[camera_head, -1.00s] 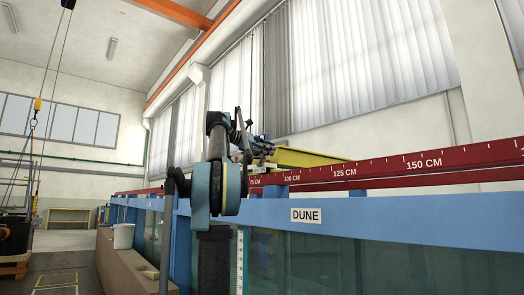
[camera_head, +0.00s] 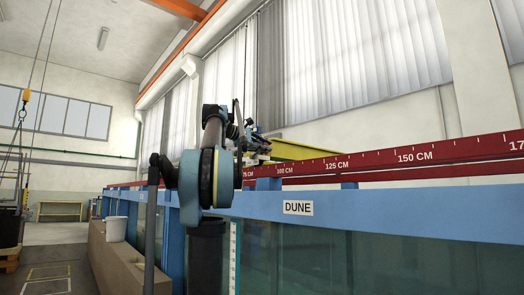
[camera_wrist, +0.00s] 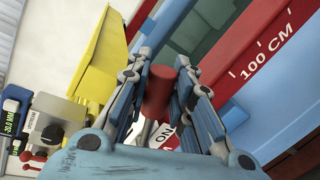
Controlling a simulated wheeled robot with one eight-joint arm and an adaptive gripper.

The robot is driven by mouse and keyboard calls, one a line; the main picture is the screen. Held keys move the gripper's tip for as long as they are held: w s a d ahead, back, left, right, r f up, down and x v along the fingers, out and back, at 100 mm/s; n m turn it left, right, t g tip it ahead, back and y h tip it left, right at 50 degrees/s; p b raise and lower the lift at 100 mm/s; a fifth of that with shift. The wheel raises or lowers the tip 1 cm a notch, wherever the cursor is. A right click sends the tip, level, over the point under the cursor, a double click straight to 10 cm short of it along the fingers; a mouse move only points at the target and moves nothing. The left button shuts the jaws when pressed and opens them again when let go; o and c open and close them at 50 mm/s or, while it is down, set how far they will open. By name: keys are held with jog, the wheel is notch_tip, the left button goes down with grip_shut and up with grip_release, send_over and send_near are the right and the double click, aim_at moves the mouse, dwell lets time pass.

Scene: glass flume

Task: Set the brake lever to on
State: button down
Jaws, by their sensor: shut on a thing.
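In the wrist view, the brake lever's red cylindrical knob (camera_wrist: 158,92) sits between the fingers of my gripper (camera_wrist: 163,62), which is shut on it. A short grey stem (camera_wrist: 147,131) shows below the knob. A white label (camera_wrist: 166,134) that reads "ON" lies beside the stem, partly hidden by the right finger. In the head view, my gripper is small and far, partly hidden behind my arm, and I cannot make out the lever there.
A yellow beam (camera_head: 303,149) lies behind the red scale rail (camera_head: 400,157). The blue flume frame (camera_head: 390,212) with glass below runs along the right. A white bucket (camera_head: 116,229) stands on a brown ledge (camera_head: 112,258) at left. A display box (camera_wrist: 14,112) is near my gripper.

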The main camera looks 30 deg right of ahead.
jog(key=shift+s+f, duration=0.1)
jog(key=c, duration=1.4)
grip_release()
jog(key=shift+a, duration=0.1)
jog(key=shift+a, duration=0.35)
jog(key=w+v, duration=0.1)
jog(key=v, duration=1)
jog(key=shift+s, duration=0.35)
